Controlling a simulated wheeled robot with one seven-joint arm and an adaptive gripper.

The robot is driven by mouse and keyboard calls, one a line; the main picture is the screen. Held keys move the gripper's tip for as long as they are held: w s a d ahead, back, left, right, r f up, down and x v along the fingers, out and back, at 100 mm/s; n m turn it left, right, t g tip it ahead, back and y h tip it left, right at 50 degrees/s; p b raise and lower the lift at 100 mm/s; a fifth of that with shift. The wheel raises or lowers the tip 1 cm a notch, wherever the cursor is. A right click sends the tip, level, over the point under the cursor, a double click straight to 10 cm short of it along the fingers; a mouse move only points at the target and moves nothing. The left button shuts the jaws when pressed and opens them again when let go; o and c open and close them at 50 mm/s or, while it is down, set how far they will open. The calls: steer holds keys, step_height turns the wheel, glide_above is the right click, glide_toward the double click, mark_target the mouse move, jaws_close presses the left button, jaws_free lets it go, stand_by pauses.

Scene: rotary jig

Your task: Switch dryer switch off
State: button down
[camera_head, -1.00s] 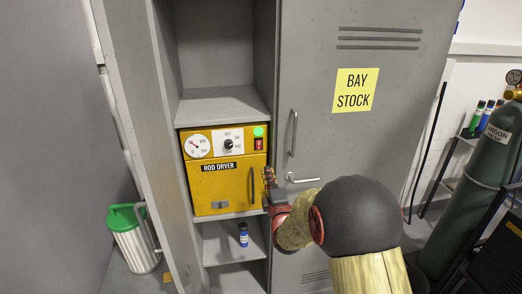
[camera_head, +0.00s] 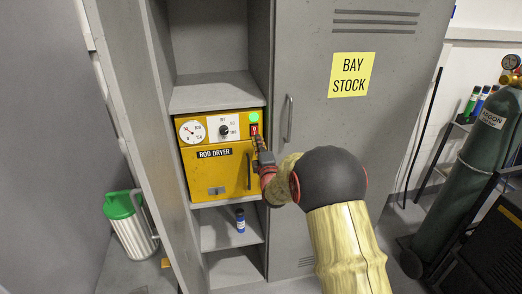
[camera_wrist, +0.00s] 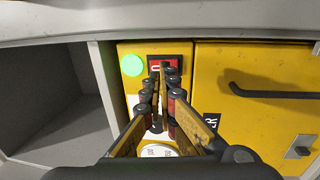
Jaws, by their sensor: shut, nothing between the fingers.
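The yellow rod dryer (camera_head: 216,174) sits on a shelf in the open locker. Its red switch (camera_head: 254,129) in a dark frame is at the upper right of its front, under a lit green round lamp (camera_head: 254,117). My gripper (camera_head: 256,141) is shut and empty, with its fingertips just at or in front of the switch's lower part. In the wrist view the gripper (camera_wrist: 161,72) points at the switch (camera_wrist: 155,63), with the fingertips covering part of it. I cannot tell whether they touch. The green lamp (camera_wrist: 132,65) is beside the switch.
The dryer's dark door handle (camera_wrist: 275,92) juts out near the gripper. The closed locker door (camera_head: 300,190) with its handle (camera_head: 289,118) stands at the right. A blue bottle (camera_head: 240,221) is on the shelf below. A gas cylinder (camera_head: 482,150) stands far right.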

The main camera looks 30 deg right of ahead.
mark_target(255, 128)
steer(key=shift+x, duration=1.9)
steer(key=shift+r, duration=0.1)
steer(key=shift+w+d+r+g+p, duration=0.1)
steer(key=shift+w+r+g+p, duration=0.2)
steer(key=shift+p, duration=0.1)
steer(key=shift+r+g+y+p, duration=0.3)
steer(key=shift+r+g+p, duration=0.1)
steer(key=shift+g+p, duration=0.2)
steer(key=shift+f, duration=0.2)
steer(key=shift+w, duration=0.1)
steer(key=shift+b, duration=0.35)
